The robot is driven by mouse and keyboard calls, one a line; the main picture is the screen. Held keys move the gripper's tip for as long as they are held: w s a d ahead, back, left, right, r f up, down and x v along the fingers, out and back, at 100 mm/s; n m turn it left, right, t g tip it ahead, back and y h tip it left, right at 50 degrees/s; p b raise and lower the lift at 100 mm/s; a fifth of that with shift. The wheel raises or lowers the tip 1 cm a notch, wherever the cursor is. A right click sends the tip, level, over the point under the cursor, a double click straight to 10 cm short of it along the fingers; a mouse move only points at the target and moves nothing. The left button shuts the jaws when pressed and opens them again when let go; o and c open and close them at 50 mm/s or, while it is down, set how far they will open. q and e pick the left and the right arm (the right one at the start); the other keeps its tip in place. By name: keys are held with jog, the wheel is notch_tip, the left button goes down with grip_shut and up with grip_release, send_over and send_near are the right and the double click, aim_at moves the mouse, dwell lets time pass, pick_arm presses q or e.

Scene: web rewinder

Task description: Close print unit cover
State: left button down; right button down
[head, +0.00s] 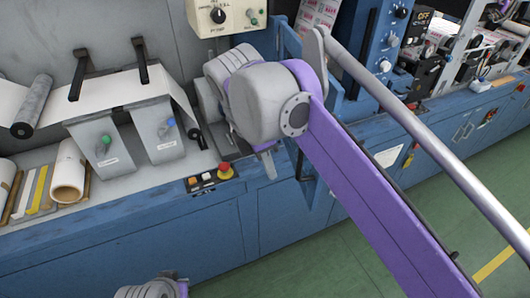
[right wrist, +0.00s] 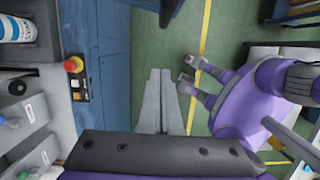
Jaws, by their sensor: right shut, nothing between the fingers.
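I cannot tell for sure which part is the print unit cover. Two grey sloped housings (head: 155,130), with a green and a blue knob, stand on the blue machine under black handles (head: 140,60). My right gripper (head: 269,163) is partly hidden behind its grey wrist, in front of the machine near the control buttons. In the right wrist view its fingers (right wrist: 159,75) are together and empty, over the green floor. My left gripper (right wrist: 186,76) is open and empty there, its fingertips apart. In the head view only my left wrist shows, at the bottom edge.
A red emergency stop (head: 225,172) and small buttons sit on the blue machine's front edge (head: 130,215). Paper rolls (head: 69,175) lie at the left. A blue upright panel with dials (head: 385,40) stands behind my right arm. Green floor (head: 485,140) is open at the right.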

jog(key=d, duration=0.1)
jog(key=w+d+f, duration=0.1)
jog(key=d, duration=0.1)
jog(key=d+f, duration=0.1)
jog(key=shift+w+d+f, duration=0.1)
jog(key=shift+w+d, duration=0.05)
jog(key=shift+w, duration=0.15)
jog(key=shift+d, duration=0.1)
